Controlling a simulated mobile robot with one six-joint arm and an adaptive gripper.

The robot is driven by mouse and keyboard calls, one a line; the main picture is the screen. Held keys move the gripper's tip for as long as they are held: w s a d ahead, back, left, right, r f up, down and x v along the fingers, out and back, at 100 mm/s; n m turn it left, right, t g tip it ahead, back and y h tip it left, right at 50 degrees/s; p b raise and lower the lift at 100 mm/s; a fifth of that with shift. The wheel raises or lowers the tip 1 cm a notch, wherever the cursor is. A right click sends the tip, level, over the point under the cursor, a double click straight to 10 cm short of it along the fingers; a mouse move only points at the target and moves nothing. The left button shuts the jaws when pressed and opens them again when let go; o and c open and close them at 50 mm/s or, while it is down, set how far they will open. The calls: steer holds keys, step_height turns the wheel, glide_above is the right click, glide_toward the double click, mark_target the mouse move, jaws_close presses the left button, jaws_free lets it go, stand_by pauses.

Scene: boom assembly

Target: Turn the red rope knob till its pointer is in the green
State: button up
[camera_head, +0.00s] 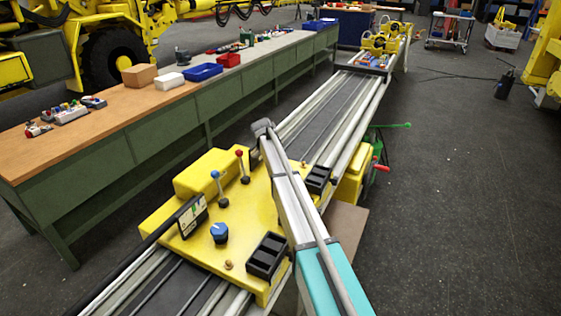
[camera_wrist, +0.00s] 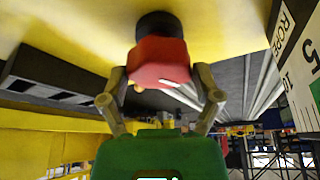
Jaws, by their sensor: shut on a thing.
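In the wrist view, the red rope knob (camera_wrist: 160,62) sits on a dark round base against the yellow panel. My gripper (camera_wrist: 160,76) is shut on the knob, with one finger on each side of it. A white scale plate (camera_wrist: 299,55) marked ROPE, with the numbers 10 and 5, is cut off at the right edge. No green zone shows on its visible part, and I cannot make out where the pointer stands. In the head view, my arm hides the red knob and my gripper.
In the head view, the yellow console (camera_head: 190,250) carries a blue knob (camera_head: 219,232), a blue-topped lever (camera_head: 217,187), a red-topped lever (camera_head: 241,166) and a black tray (camera_head: 268,256). A long workbench (camera_head: 110,125) stands at the left. The floor at the right is mostly clear.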

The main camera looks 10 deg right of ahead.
steer(key=shift+d+m, duration=0.15)
steer(key=shift+m, duration=0.45)
steer(key=shift+g, duration=0.3)
steer(key=o, duration=0.9)
steer(key=shift+d+f, duration=0.1)
